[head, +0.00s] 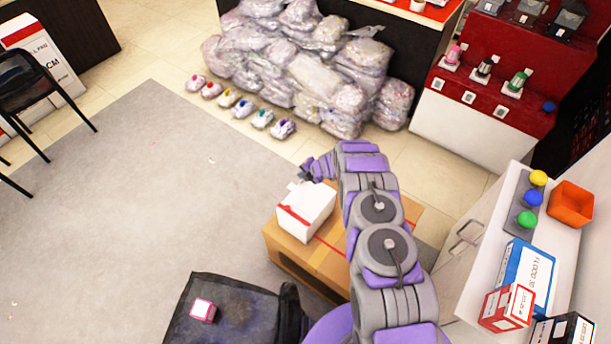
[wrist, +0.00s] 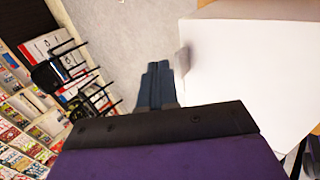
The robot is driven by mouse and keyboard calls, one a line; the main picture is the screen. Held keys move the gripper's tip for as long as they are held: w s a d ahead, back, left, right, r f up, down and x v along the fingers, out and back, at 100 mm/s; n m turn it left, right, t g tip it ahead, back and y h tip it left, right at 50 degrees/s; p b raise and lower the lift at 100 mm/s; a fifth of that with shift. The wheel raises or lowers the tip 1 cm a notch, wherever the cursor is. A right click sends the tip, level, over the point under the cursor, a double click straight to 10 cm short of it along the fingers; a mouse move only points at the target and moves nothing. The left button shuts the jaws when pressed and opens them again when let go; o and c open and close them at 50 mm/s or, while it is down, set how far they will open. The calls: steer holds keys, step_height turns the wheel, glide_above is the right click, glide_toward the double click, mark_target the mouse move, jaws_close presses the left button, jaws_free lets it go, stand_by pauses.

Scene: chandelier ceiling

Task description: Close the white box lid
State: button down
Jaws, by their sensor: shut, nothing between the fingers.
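The white box (head: 308,211) with a red stripe sits on a brown cardboard box (head: 283,247), left of my arm. Its top looks white and mostly flat in the head view; I cannot tell whether the lid is fully down. My gripper (head: 306,172) is just behind the white box's far edge, near its top. In the wrist view my gripper (wrist: 157,85) is shut and empty, its fingers pointing away. The white box (wrist: 250,85) fills the right side there, close beside the fingers. A small pale flap edge (wrist: 182,62) shows beside the fingertips.
A black chair (head: 235,310) with a small pink-and-white box on it stands in front. A white cabinet (head: 470,235) with boxes and coloured balls is on the right. Wrapped bags (head: 305,65) are piled at the back. The grey carpet (head: 130,190) on the left is mostly clear.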

steer(key=shift+a+f, duration=0.1)
steer(key=shift+f, duration=0.3)
steer(key=shift+r, duration=0.1)
stand_by(0.3)
steer(key=shift+s+d+r, duration=0.35)
steer(key=shift+s+d, duration=0.05)
steer(key=shift+d, duration=0.15)
steer(key=p+v, duration=0.4)
steer(key=v, duration=1.3)
steer(key=shift+d, duration=0.1)
